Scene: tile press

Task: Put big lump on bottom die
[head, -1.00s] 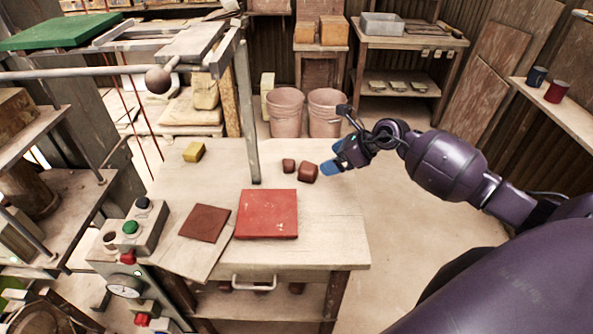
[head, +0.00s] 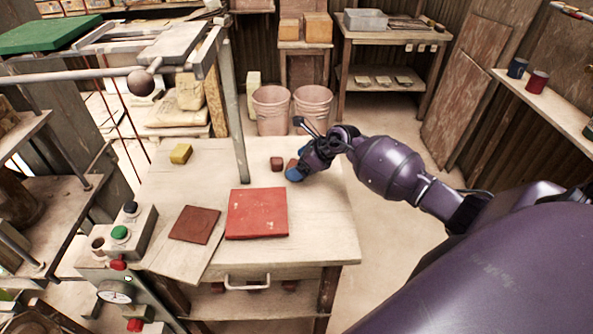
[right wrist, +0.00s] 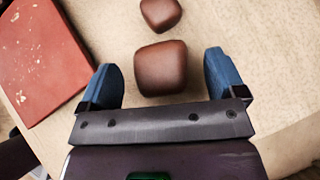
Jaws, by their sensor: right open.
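The big lump (head: 292,162), a rounded brown block, lies on the table, mostly hidden by my right gripper (head: 296,173) in the head view. In the right wrist view the big lump (right wrist: 161,68) sits between the two blue fingers of my open right gripper (right wrist: 160,75), with a gap on each side. The smaller brown lump (head: 277,163) lies just beyond it, also in the right wrist view (right wrist: 160,13). A red square slab (head: 257,214), which may be the bottom die, lies flat on the table with nothing on it. My left gripper is out of view.
A thin dark red tile (head: 195,225) lies left of the slab, and a yellow block (head: 181,154) lies farther back. An upright metal post (head: 236,120) stands at the table's left middle. A control box (head: 125,232) stands at front left. The table's right side is clear.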

